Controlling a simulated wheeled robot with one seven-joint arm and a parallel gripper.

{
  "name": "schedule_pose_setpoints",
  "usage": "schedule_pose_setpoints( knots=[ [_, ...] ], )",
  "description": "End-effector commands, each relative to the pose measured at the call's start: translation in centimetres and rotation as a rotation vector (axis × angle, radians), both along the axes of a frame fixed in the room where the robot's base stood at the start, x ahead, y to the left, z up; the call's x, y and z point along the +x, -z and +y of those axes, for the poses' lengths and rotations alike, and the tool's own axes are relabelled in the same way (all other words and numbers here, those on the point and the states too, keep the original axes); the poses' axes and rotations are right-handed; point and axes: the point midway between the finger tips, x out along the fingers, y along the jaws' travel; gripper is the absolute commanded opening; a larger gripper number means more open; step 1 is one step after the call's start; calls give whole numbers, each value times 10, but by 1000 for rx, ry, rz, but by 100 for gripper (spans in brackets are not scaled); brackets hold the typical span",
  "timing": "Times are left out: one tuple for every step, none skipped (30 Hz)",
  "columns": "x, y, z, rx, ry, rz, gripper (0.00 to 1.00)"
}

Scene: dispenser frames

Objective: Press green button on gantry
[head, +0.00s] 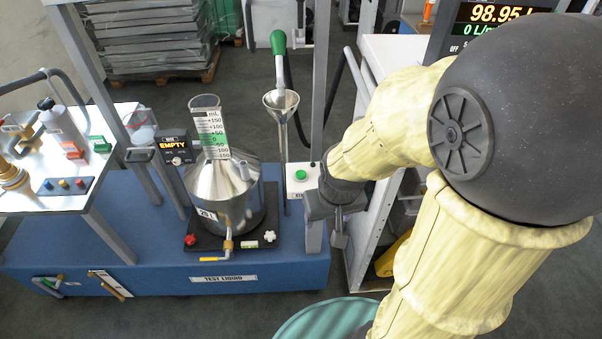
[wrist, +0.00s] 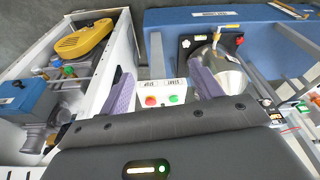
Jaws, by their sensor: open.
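The green button (head: 300,174) sits on a white control box (head: 296,188) fixed to the gantry's grey post (head: 320,75) in the head view. In the wrist view the green button (wrist: 174,99) is beside a red button (wrist: 151,100) on the same box (wrist: 162,88), under START and STOP labels. My gripper (head: 340,222) is just right of the box in the head view and hides part of it, including the red button. In the wrist view my gripper (wrist: 162,88) is open and empty, with its purple-padded fingers either side of the box. I see no contact with the button.
A steel vessel (head: 225,205) with a graduated neck stands on the blue base (head: 150,255), left of the box. A funnel (head: 281,100) is behind it. A white-framed cabinet (wrist: 85,22) with a yellow-covered machine (wrist: 83,38) stands close to my gripper.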

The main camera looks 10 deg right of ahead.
Motion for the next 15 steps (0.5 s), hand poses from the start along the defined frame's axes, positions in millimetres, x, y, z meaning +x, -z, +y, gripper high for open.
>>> schedule_pose_setpoints(
  knots=[
    [0,0,0,0,0,0,54],
    [0,0,0,0,0,0,48],
    [0,0,0,0,0,0,40],
    [0,0,0,0,0,0,34],
    [0,0,0,0,0,0,28],
    [0,0,0,0,0,0,20],
    [0,0,0,0,0,0,14],
    [0,0,0,0,0,0,9],
    [0,0,0,0,0,0,1],
    [0,0,0,0,0,0,0],
    [0,0,0,0,0,0,0],
    [0,0,0,0,0,0,0],
    [0,0,0,0,0,0,0],
    [0,0,0,0,0,0,0],
    [0,0,0,0,0,0,0]
  ],
)
